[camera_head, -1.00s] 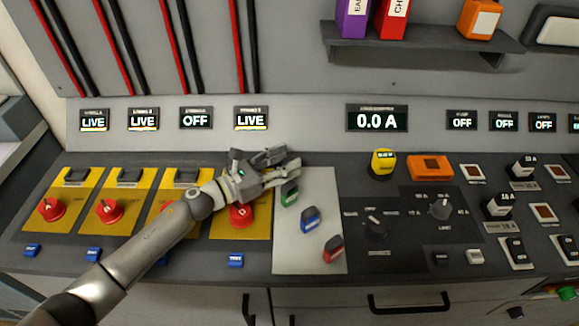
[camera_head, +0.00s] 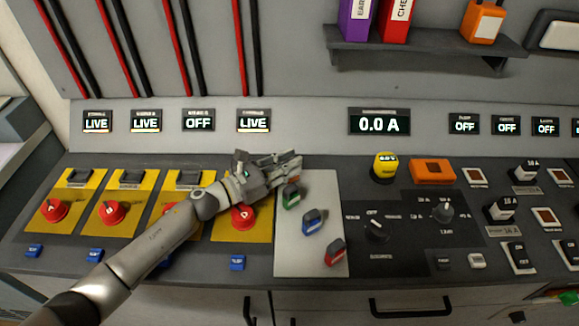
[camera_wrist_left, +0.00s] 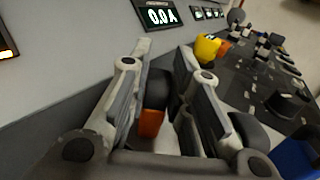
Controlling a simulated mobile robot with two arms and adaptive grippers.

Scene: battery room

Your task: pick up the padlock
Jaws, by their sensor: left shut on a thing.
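My left gripper (camera_head: 290,163) is at the top edge of a pale mat (camera_head: 310,262), its fingers close together. In the left wrist view, my left gripper (camera_wrist_left: 165,85) has an orange padlock (camera_wrist_left: 150,123) with a dark upper part between its fingers; it is shut on it. On the mat below the gripper lie a green padlock (camera_head: 291,197), a blue padlock (camera_head: 314,222) and a red padlock (camera_head: 335,252). I cannot tell whether the held padlock touches the mat. My right gripper is not in view.
Red knobs on yellow plates, one being the knob (camera_head: 110,213), stand to the left under my left arm. A yellow button (camera_head: 384,166), an orange block (camera_head: 433,171) and dark rotary knobs (camera_head: 376,230) are to the right. A sloped display panel (camera_head: 310,120) rises behind.

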